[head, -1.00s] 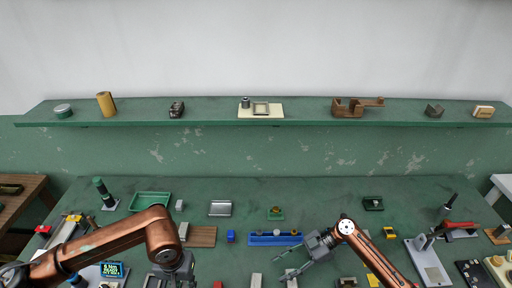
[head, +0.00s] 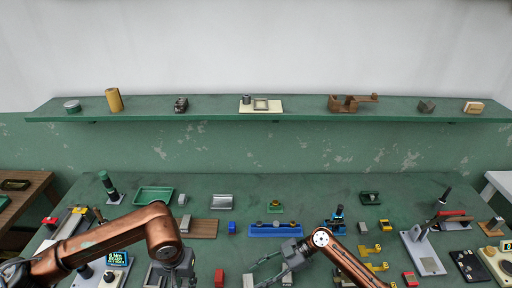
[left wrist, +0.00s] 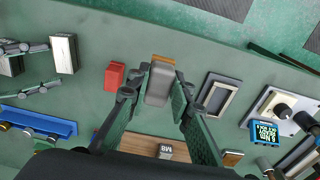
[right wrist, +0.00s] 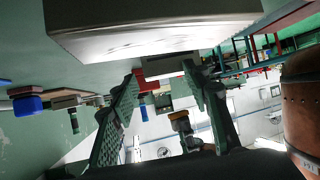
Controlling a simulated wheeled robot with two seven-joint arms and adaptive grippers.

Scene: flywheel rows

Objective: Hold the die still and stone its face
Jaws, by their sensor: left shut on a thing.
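My left gripper (left wrist: 160,88) is shut on a grey block (left wrist: 158,86), seen in the left wrist view. A tan-orange piece (left wrist: 163,60) shows just beyond it; I cannot tell whether they are joined, or which is the die. In the head view my left gripper (head: 178,272) hides this block. My right gripper (head: 268,266) is open and empty. In the left wrist view it (left wrist: 40,68) is near a pale-topped block (left wrist: 62,53). In the right wrist view a large block (right wrist: 150,35) looms close above the open fingers (right wrist: 163,78).
A red block (left wrist: 113,75) lies beside my left gripper. A blue rack (head: 275,231) lies behind my right gripper. A wooden board (head: 203,228) and a framed grey tray (left wrist: 220,93) are near my left gripper. A lit display box (left wrist: 263,130) stands farther right in the left wrist view.

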